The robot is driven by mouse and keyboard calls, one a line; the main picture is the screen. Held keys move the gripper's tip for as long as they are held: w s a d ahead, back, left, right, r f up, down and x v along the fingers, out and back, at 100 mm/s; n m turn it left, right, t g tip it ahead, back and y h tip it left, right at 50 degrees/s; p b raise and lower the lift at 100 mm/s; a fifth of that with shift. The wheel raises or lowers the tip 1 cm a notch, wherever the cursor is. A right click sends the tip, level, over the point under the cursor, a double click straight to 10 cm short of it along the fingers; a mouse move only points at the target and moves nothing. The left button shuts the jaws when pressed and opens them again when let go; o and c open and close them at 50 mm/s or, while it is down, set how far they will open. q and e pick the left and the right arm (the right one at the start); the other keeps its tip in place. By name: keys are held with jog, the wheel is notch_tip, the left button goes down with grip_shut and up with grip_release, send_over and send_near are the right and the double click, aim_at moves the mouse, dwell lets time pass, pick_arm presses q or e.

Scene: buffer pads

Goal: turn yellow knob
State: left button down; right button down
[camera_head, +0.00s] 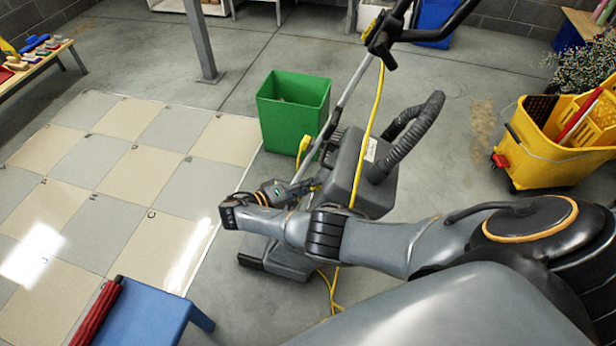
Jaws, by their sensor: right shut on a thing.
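A grey floor buffer machine (347,160) stands in the middle of the head view, with a long handle pole (349,88) tilted up to the right. My right arm reaches in from the right across the front of the machine and bends back at the wrist. My right gripper (314,184) is at the lower end of the pole, shut on a small yellow part there, which looks like the yellow knob (317,187). The fingers and machine hide most of the knob, so its angle cannot be told. My left gripper is not in view.
A green bin (293,108) stands just behind the machine. A yellow cord (370,125) hangs down to the floor. A yellow mop bucket (556,140) is at right, a blue stool (150,318) at lower left. The checkered tiles (110,180) at left are clear.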

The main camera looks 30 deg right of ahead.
jog(key=c, duration=1)
grip_release()
jog(key=shift+a, duration=0.1)
jog(key=v, duration=0.7)
jog(key=shift+a, duration=0.2)
